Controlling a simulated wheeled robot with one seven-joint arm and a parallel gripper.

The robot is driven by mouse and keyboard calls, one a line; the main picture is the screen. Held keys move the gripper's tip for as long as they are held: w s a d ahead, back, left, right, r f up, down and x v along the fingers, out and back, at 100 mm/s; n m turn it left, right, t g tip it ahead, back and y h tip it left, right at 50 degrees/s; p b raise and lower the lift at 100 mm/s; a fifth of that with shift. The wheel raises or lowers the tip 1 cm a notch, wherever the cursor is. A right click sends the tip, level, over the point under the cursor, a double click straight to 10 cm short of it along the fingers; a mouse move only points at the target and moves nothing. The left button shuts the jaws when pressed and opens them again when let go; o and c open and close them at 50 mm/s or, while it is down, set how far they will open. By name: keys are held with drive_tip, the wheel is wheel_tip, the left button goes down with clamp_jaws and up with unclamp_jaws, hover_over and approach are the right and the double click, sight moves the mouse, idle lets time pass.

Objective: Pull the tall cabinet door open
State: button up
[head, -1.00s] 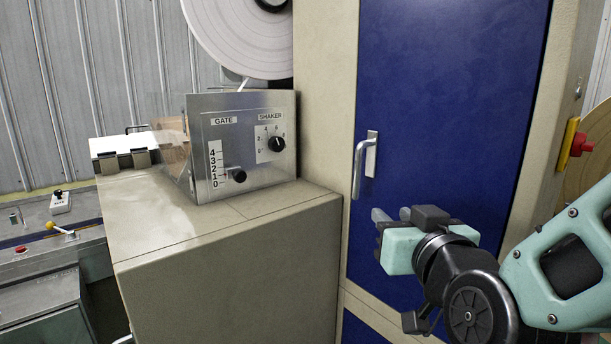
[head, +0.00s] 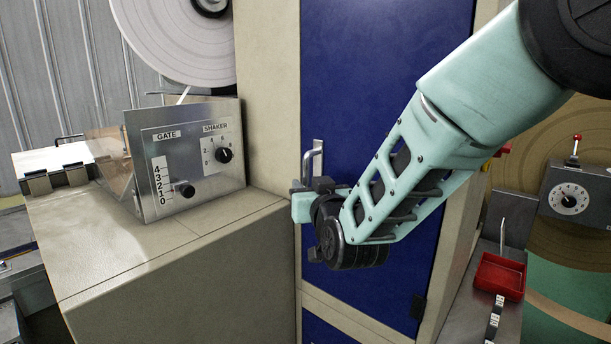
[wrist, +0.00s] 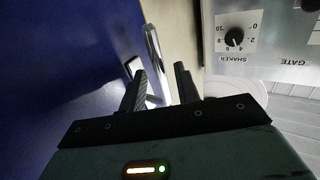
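The tall cabinet door (head: 380,70) is dark blue and looks shut in its beige frame. Its upright metal handle (head: 318,158) is near the door's left edge. My gripper (head: 308,185) is at the handle's lower part in the head view, with the fingers partly hidden by its own body. In the wrist view the handle (wrist: 153,50) runs down between the two spread fingers of my gripper (wrist: 160,85). The fingers look apart from each other, with a gap on the right side of the handle. I cannot tell whether either finger touches it.
A beige lower cabinet (head: 190,270) juts out left of the door, with a gate and shaker panel (head: 195,160) on top. At the right are a red tray (head: 500,275) and a dial box (head: 572,195). My arm crosses in front of the door.

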drive_tip(key=shift+x, duration=1.35)
clamp_jaws()
drive_tip(key=shift+s, duration=0.1)
